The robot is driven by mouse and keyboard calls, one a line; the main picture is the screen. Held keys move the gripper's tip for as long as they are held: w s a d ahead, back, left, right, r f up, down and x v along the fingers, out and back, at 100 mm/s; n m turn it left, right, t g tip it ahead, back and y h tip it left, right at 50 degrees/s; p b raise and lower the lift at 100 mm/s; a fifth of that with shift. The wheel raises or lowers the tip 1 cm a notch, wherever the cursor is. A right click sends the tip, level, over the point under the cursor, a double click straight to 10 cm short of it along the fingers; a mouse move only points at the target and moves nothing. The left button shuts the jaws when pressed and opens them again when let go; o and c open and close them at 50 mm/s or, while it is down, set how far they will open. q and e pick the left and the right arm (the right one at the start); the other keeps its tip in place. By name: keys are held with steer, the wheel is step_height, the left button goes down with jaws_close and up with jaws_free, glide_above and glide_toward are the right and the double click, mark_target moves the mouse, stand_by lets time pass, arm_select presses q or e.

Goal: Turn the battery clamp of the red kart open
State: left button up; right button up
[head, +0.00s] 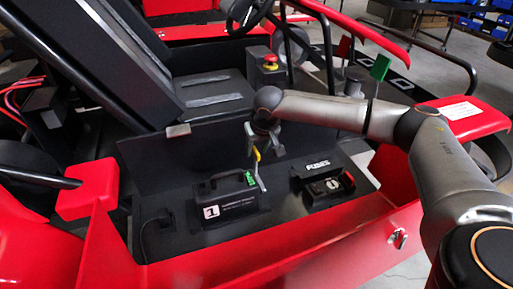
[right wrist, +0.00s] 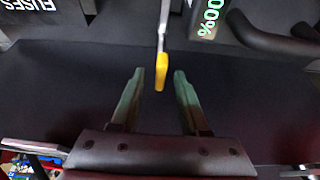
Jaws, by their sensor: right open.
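The battery clamp is a thin metal lever with a yellow tip (head: 257,155), standing up beside the battery (head: 226,197) in the red kart. The battery is a black box with a handle, a green display and a white label "1". My right gripper (head: 265,147) is open around the height of the yellow tip. In the right wrist view, the yellow tip (right wrist: 162,74) lies between the two open fingertips, apart from both. The lever's metal stem runs up to the picture's top edge beside the battery's green display (right wrist: 209,17). My left gripper is not in view.
A black fuse box (head: 327,186) marked "FUSES" sits right of the battery. The kart's seat (head: 212,93) is behind, with a red stop button (head: 270,61) and steering wheel (head: 243,12) beyond. Red side bodywork (head: 290,248) runs along the front.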

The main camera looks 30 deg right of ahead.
steer(key=shift+c, duration=0.3)
jaws_close()
stand_by(1.0)
